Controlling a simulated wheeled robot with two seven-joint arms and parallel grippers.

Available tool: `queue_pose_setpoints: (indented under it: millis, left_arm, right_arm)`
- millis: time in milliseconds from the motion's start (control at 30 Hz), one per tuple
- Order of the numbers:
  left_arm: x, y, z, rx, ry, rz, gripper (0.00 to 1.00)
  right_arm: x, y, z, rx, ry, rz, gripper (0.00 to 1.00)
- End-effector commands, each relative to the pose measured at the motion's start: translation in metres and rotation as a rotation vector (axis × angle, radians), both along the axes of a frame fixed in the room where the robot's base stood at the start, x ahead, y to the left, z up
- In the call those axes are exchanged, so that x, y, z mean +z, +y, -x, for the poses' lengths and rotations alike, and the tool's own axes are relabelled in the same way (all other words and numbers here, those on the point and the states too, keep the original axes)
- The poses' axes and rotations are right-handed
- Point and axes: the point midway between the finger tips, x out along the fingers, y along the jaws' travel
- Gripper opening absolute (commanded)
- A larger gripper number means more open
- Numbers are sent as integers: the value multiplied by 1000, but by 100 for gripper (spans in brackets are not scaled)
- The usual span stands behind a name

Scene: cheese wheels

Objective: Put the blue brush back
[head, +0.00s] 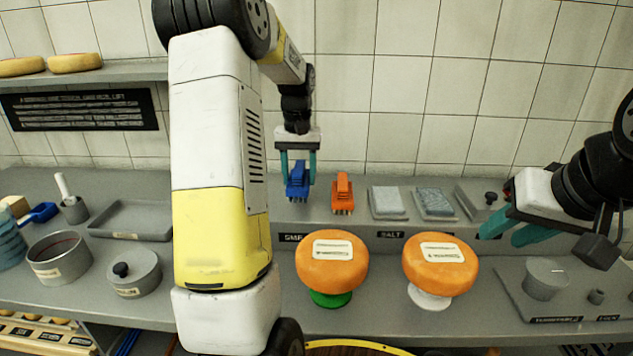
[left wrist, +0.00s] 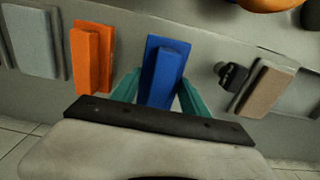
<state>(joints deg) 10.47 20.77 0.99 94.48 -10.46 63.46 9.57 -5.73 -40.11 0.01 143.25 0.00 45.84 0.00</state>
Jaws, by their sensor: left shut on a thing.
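The blue brush (head: 297,181) is at the back shelf, left of the orange brush (head: 342,192). My left gripper (head: 297,172) comes down from above with its teal fingers on either side of the blue brush, shut on it. In the left wrist view the blue brush (left wrist: 163,76) lies between the two fingertips (left wrist: 160,92), and the orange brush (left wrist: 93,58) stands beside it. I cannot tell whether the blue brush touches the shelf. My right gripper (head: 524,234) is at the right, near the shelf; its fingers look close together, and nothing clear shows between them.
Two orange cheese wheels stand on a green stand (head: 331,299) and a white stand (head: 429,298) in front of the shelf. Grey and blue blocks (head: 388,203) lie right of the orange brush. Pots (head: 58,262) and a tray (head: 131,220) stand at the left. My left arm hides part of the counter.

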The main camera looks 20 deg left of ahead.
Motion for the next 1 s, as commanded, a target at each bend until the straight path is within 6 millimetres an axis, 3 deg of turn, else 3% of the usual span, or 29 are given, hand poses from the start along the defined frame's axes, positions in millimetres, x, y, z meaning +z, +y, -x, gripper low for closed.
queue_pose_setpoints:
  millis: [167, 400, 767, 800, 900, 1000]
  left_arm:
    - [-4, 6, -6, -1, 2, 1, 20]
    - [-34, 5, -5, -1, 1, 1, 20]
    - [-38, 5, -5, -1, 0, 0, 20]
    - [-39, 5, -5, -1, 1, 0, 56]
    - [-39, 5, -5, -1, 0, 0, 74]
    - [-39, 5, -5, -1, 0, 0, 74]
  right_arm:
    - [0, 0, 0, 0, 0, 0, 36]
    - [0, 0, 0, 0, 0, 0, 36]
    - [0, 0, 0, 0, 0, 0, 36]
    - [0, 0, 0, 0, 0, 0, 36]
    - [0, 0, 0, 0, 0, 0, 36]
    - [0, 0, 0, 0, 0, 0, 36]
